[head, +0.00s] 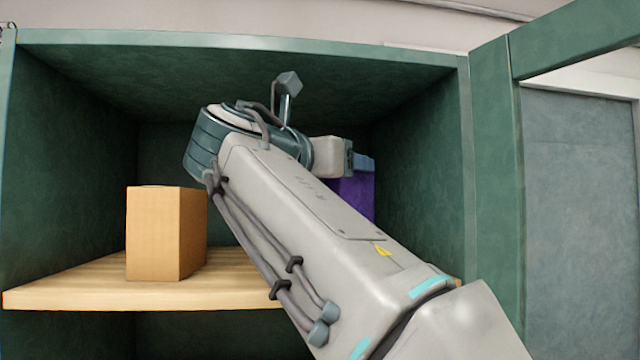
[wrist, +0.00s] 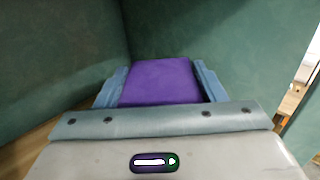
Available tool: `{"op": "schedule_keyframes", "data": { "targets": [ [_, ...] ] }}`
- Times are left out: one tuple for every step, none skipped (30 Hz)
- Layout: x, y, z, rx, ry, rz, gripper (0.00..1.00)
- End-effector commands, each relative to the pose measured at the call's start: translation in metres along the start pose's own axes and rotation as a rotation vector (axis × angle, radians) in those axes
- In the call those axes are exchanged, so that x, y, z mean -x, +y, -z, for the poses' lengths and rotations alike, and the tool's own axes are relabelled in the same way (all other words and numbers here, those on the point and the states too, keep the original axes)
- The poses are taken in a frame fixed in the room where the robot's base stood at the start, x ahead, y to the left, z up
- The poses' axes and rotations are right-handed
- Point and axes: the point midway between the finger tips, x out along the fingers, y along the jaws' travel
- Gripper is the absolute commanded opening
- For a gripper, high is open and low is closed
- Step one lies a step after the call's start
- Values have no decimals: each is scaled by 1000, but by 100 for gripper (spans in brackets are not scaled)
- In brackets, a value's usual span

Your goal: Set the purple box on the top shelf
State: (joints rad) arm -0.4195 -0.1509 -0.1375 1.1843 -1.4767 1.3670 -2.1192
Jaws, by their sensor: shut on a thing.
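The purple box (head: 356,196) is inside the green cabinet, at the right of the top shelf (head: 60,286), partly hidden behind my arm. My gripper (head: 362,162) reaches into the cabinet and is shut on the box. In the wrist view, the purple box (wrist: 160,82) sits between the two blue fingers of my gripper (wrist: 160,88), one finger on each side. My arm hides the bottom of the box, so I cannot tell whether it touches the shelf.
A tan box (head: 160,234) stands on the left part of the shelf. Green cabinet walls (head: 420,170) close in at the sides and back. An open green door frame (head: 495,180) is at the right. The shelf front between the tan box and my arm is clear.

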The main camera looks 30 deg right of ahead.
Motion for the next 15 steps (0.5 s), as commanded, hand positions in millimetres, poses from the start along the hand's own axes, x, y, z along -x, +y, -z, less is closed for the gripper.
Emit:
{"op": "schedule_keyframes", "data": {
  "targets": [
    [-2, 0, 0, -1, -1, 0, 10],
    [-2, 0, 1, 0, -1, 0, 10],
    [-3, 0, 3, 0, -1, 0, 10],
    [-3, 0, 6, 0, 0, -1, 10],
    [-2, 0, 9, 0, 0, -1, 10],
    [-2, -1, 13, 1, 1, -1, 10],
    [-2, -1, 17, 0, 1, -2, 10],
    [-2, 0, 20, 1, 0, -2, 10],
    [-2, 0, 23, 1, 0, -2, 10],
    [-2, 0, 26, 1, 0, -2, 10],
    [-2, 0, 28, 0, 0, -2, 10],
    [-2, 0, 31, 0, 0, -1, 10],
    [-2, 0, 32, -1, 0, -1, 10],
    [-2, 0, 33, -1, 0, -1, 10],
    [-2, 0, 34, -1, 0, -1, 10]
  ]
}}
